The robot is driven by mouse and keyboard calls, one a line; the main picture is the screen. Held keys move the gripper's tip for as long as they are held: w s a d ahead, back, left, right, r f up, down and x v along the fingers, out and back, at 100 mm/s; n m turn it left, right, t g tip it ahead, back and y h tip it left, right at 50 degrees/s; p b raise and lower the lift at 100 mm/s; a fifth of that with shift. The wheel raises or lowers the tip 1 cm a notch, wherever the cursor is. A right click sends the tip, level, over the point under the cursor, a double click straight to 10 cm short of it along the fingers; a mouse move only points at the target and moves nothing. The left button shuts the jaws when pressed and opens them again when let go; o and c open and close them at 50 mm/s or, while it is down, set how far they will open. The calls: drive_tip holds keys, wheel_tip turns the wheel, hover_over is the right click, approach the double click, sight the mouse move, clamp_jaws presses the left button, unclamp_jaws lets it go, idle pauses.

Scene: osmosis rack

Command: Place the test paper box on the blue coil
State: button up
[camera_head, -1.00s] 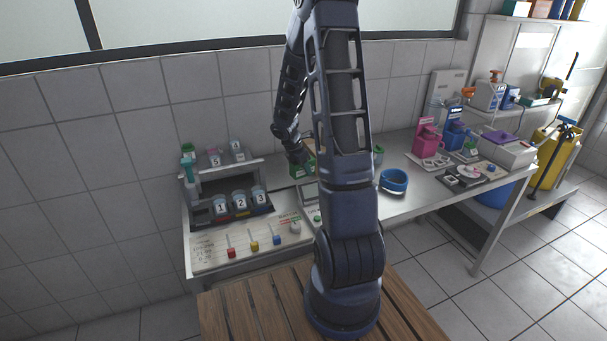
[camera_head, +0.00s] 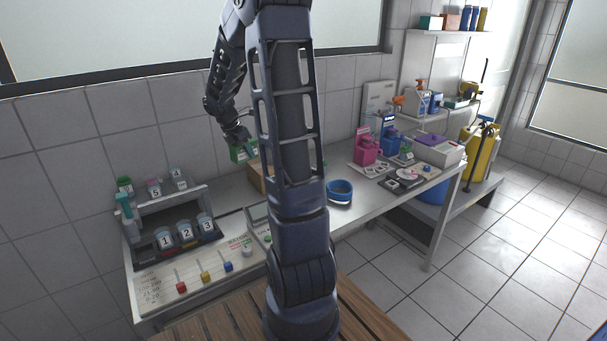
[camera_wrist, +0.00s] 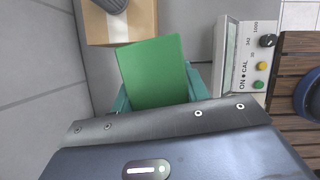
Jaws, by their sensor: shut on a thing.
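The green test paper box (camera_head: 243,150) is in my gripper (camera_head: 240,140), above the back of the bench near the wall. In the wrist view its flat green face (camera_wrist: 153,72) sits between the teal fingers of the gripper (camera_wrist: 156,86), which are shut on it. The blue coil (camera_head: 340,191) is a ring lying on the metal bench, right of my arm and below and right of the held box. Nothing lies on the coil. The coil does not show in the wrist view.
A cardboard box (camera_head: 257,176) stands on the bench below the held box, partly behind my arm. A meter with knobs (camera_wrist: 246,56) lies beside it. A rack of numbered jars (camera_head: 170,231) stands left; pink (camera_head: 366,150) and blue containers stand right.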

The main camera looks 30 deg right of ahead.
drive_tip(key=s+d+r+m, duration=0.1)
drive_tip(key=s+d, duration=0.1)
drive_tip(key=d, duration=0.7)
drive_tip(key=s+d+r, duration=0.1)
drive_tip(key=s+d, duration=0.2)
drive_tip(key=d, duration=0.6)
wheel_tip(320, 180, up, 3)
hover_over(345, 184)
drive_tip(key=a, duration=0.2)
drive_tip(key=shift+m+g, duration=0.3)
drive_tip(key=shift+m, duration=0.1)
wheel_tip(345, 184, down, 20)
drive_tip(key=shift+w+d, duration=0.1)
drive_tip(key=shift+f, duration=0.1)
drive_tip(key=o, duration=1.1)
